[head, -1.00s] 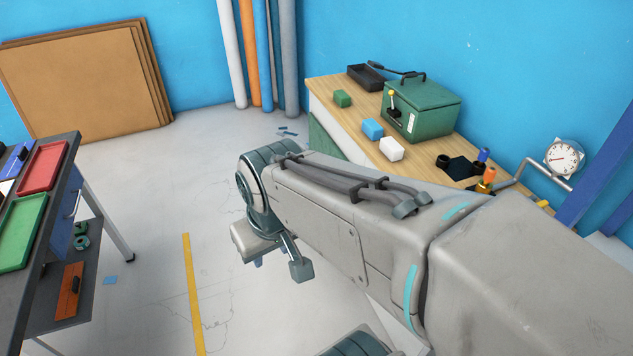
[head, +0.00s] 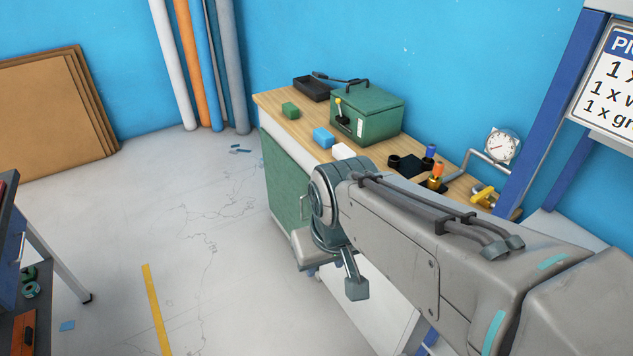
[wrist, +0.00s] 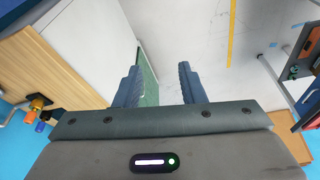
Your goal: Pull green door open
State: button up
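The green door (head: 283,178) is on the front of the wooden-topped workbench cabinet and looks shut. A pale upright handle (head: 301,207) shows near its right edge. In the wrist view a narrow strip of the door (wrist: 149,82) shows beside the left finger. My gripper (wrist: 158,67) is open, with its two dark ribbed fingers apart and only floor and a bit of door seen between them. In the head view my wrist stands in front of the cabinet, right of the handle, and hides part of the front. The fingers appear apart from the handle.
The workbench top (head: 273,104) carries a green toolbox (head: 378,118), a black tray (head: 312,88) and small coloured blocks. A blue post (head: 545,110) stands at right. A dark table (head: 12,215) is at left. The floor (head: 200,235) before the door is clear.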

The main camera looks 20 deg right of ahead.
aim_at(287, 183)
jog(key=z, duration=0.25)
jog(key=i, duration=1)
jog(key=u, duration=0.25)
jog(key=k, duration=1.05)
jog(key=u, duration=1)
jog(key=i, duration=0.9)
jog(key=z, duration=1.05)
jog(key=i, duration=0.7)
jog(key=z, duration=0.75)
